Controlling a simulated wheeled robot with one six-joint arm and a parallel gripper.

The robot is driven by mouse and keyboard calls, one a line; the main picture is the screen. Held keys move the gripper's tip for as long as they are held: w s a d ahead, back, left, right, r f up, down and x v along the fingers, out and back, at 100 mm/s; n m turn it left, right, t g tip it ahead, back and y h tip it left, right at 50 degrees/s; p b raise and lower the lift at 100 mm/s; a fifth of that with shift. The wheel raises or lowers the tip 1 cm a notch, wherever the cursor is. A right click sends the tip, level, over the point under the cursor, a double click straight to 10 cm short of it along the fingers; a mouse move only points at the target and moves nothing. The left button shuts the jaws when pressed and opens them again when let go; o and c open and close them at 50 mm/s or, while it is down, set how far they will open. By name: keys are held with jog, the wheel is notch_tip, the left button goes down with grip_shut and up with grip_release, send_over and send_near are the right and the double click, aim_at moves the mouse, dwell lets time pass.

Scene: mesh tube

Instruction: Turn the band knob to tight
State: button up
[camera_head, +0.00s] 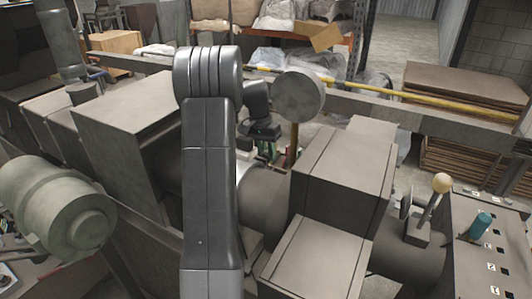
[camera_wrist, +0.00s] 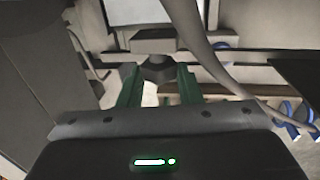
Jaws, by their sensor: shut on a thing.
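In the wrist view, my gripper (camera_wrist: 158,76) has its two green fingers on either side of a dark grey, faceted knob (camera_wrist: 157,68). The fingers are shut on this knob, which looks like the band knob. In the head view, my gripper (camera_head: 265,150) is partly hidden behind my arm, low between the grey housings. The knob cannot be made out there, and no tight mark is readable in either view.
Grey box housings (camera_head: 338,185) stand close to the right of my gripper, and a large box (camera_head: 135,120) stands to the left. A yellow-balled lever (camera_head: 432,205) and a panel with a teal handle (camera_head: 481,224) are at right. A pale curved tube (camera_wrist: 205,55) passes near the fingers.

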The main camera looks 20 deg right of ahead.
jog(key=shift+w+g+h, duration=0.1)
jog(key=shift+g+h, duration=0.4)
jog(key=shift+g, duration=0.1)
jog(key=o, duration=1)
jog(key=shift+c, duration=0.2)
notch_tip(320, 180, up, 10)
jog(key=b, duration=0.2)
